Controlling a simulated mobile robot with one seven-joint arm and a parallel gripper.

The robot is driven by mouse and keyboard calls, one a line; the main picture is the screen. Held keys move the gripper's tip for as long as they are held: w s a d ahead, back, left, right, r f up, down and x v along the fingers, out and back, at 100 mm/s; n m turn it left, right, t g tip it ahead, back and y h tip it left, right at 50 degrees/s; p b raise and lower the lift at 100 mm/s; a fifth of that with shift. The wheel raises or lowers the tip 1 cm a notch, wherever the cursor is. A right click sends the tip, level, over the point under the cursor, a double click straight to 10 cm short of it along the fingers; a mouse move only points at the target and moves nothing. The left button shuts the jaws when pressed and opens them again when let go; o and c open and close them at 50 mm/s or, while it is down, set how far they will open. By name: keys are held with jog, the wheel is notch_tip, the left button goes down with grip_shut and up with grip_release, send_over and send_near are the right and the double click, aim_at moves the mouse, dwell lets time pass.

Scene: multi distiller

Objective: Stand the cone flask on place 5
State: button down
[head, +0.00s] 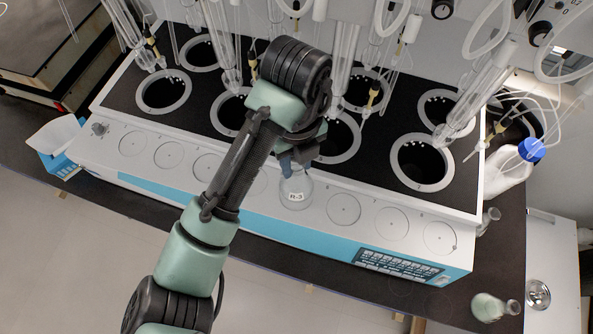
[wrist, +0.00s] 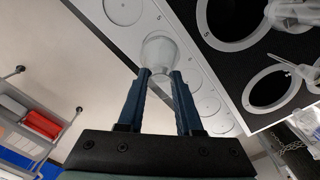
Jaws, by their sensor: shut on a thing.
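The cone flask (head: 296,190) is clear glass with a white label that seems to read H-3. It is upright over the front ledge of the distiller, over the row of ringed places, with bare rings on both sides. My gripper (head: 286,163) is shut on its neck from above. In the wrist view, the flask (wrist: 160,48) shows just beyond the two blue fingertips (wrist: 161,76). A digit that looks like 5 is printed beside it there. The ring under the flask is hidden, and I cannot tell whether its base touches the ledge.
Bare rings (head: 343,210) lie to the right and others (head: 168,155) to the left. Dark wells (head: 422,163) with glass tubes hanging above stand behind the ledge. A white bottle with a blue cap (head: 531,150) is at the right. Another flask (head: 490,306) lies at the lower right.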

jog(key=shift+f+b, duration=0.7)
jog(key=shift+f, duration=1.35)
jog(key=shift+f, duration=0.1)
jog(key=c, duration=0.6)
grip_release()
notch_tip(320, 180, up, 12)
jog(key=p, duration=0.2)
jog(key=shift+s+p, duration=0.1)
jog(key=shift+p, duration=0.25)
